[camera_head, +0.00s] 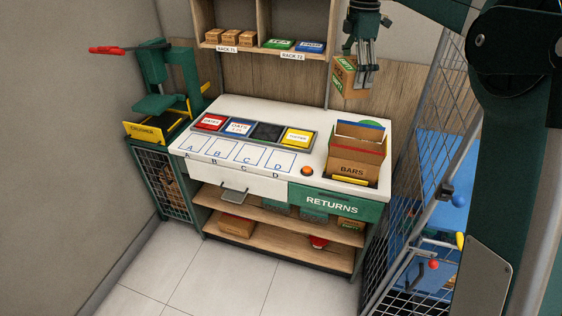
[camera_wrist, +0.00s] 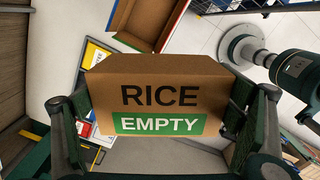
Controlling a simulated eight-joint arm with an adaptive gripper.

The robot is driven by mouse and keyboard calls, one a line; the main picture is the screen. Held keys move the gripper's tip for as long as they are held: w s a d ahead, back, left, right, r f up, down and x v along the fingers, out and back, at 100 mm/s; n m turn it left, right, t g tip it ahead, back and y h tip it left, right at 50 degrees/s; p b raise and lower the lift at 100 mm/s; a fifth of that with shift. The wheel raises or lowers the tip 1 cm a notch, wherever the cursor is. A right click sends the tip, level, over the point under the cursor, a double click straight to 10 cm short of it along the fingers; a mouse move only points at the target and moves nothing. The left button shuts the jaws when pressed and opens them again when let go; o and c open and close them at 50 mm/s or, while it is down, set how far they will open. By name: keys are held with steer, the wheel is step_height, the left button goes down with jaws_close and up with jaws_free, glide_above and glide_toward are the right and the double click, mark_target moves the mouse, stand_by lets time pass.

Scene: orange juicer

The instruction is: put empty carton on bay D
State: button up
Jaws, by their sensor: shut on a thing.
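My gripper (camera_head: 366,72) is shut on a brown carton (camera_head: 349,78) and holds it in the air above the right end of the counter. In the wrist view the carton (camera_wrist: 160,82) sits between the two fingers and reads "RICE", with a green "EMPTY" label. Bay D (camera_head: 281,159) is a blue-outlined space at the right end of the lettered row on the white counter (camera_head: 222,170). Bays A, B and C lie to its left. All of the outlined bays look bare.
An open carton marked "BARS" (camera_head: 354,168) stands on the counter's right end. An orange button (camera_head: 307,171) is near bay D. A rack shelf (camera_head: 265,49) holds boxes. A green crusher (camera_head: 158,95) stands left.

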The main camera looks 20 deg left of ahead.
steer(key=w+a+f+n, duration=0.1)
steer(key=w+a+f, duration=0.1)
steer(key=a+f, duration=1.1)
steer(key=w+a+f+n+p, duration=0.1)
steer(key=w+a+f+n, duration=0.1)
steer(key=a+f, duration=1.1)
step_height(320, 180, down, 8)
steer(key=shift+w+f+n, duration=0.1)
steer(key=shift+w+n, duration=0.2)
steer(key=shift+w, duration=0.3)
steer(key=shift+f, duration=3.1)
steer(key=shift+f+p, duration=0.35)
steer(key=shift+f, duration=1.5)
steer(key=shift+f, duration=0.2)
